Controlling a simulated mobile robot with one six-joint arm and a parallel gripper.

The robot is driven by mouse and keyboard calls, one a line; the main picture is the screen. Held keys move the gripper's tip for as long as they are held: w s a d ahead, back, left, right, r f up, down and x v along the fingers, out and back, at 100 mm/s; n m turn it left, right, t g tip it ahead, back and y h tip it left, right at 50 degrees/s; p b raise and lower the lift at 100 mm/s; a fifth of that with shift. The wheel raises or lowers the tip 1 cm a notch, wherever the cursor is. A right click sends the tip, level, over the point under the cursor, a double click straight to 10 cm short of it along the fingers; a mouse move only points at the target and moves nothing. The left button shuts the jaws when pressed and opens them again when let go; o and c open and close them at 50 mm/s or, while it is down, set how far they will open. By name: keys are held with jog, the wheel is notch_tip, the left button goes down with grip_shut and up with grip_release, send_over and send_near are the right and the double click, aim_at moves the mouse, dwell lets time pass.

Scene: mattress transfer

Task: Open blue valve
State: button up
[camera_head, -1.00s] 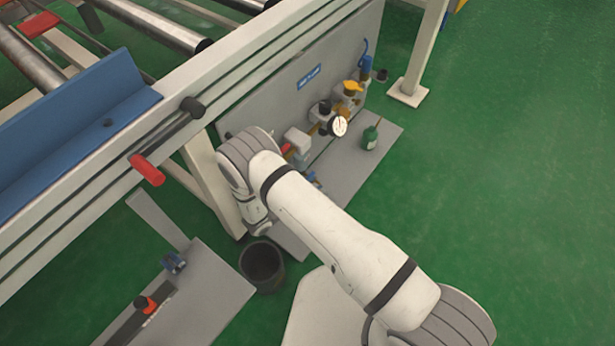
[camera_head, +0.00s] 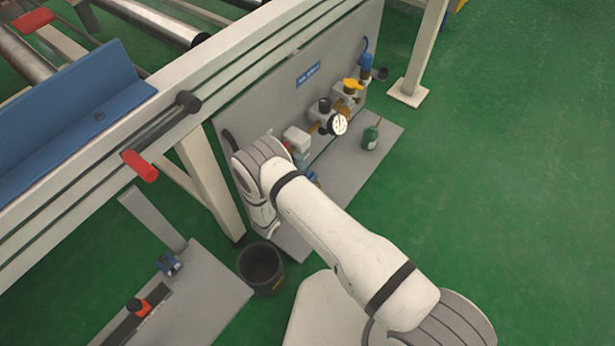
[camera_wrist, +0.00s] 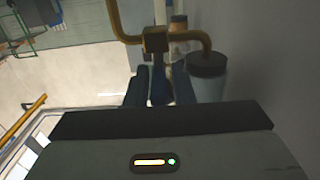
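In the wrist view my gripper (camera_wrist: 160,78) is open, with one dark finger on each side of a narrow dark blue part, likely the blue valve (camera_wrist: 160,90). Small gaps seem to show between the fingers and this part, and I cannot tell whether either finger touches it. A brass pipe and block (camera_wrist: 155,40) sit just above it in the picture. In the head view a small blue piece (camera_head: 313,178) shows at the edge of my arm, low on the grey panel (camera_head: 262,105). My gripper is hidden behind my arm there.
A gauge (camera_head: 338,125), a yellow-topped fitting (camera_head: 352,86) and a blue-topped fitting (camera_head: 366,65) are along the panel. A green bottle (camera_head: 370,137) stands on the grey base plate. A black bucket (camera_head: 261,268) is beside it. Green floor is clear at right.

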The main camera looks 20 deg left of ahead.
jog(key=shift+w+d, duration=0.15)
jog(key=shift+w, duration=0.2)
jog(key=shift+c, duration=0.5)
